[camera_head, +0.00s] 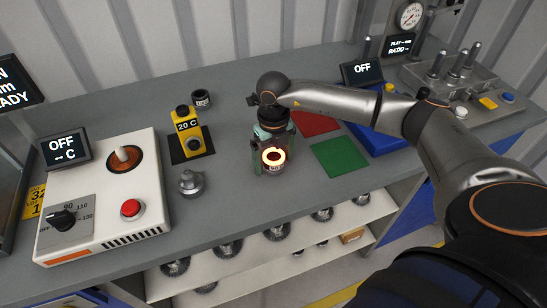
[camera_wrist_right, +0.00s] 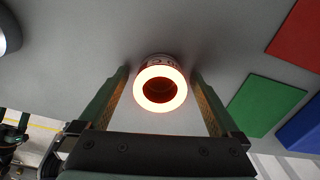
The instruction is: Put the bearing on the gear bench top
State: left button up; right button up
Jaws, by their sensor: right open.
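The bearing, a ring with a glowing orange-white top face (camera_head: 273,157), stands on the grey bench top (camera_head: 232,160) near its front edge. The glowing ring also shows in the right wrist view (camera_wrist_right: 160,105), with a lettered side wall. My right gripper (camera_head: 272,148) is over it, with its green fingers open. In the right wrist view the fingers (camera_wrist_right: 161,77) stand one on each side of the ring, with a gap on both sides. The gripper partly hides the ring in the head view.
A white heater box (camera_head: 95,205) stands at left. A yellow thermometer (camera_head: 187,130), a dark ring (camera_head: 201,98) and a grey metal part (camera_head: 190,182) are nearby. Green (camera_head: 341,157) and red (camera_head: 315,122) mats lie to the right. Shelves with gears (camera_head: 277,230) are below.

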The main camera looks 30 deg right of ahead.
jog(key=shift+r, duration=0.6)
notch_tip(320, 180, up, 11)
jog(key=b, duration=0.1)
jog(key=shift+s, duration=0.1)
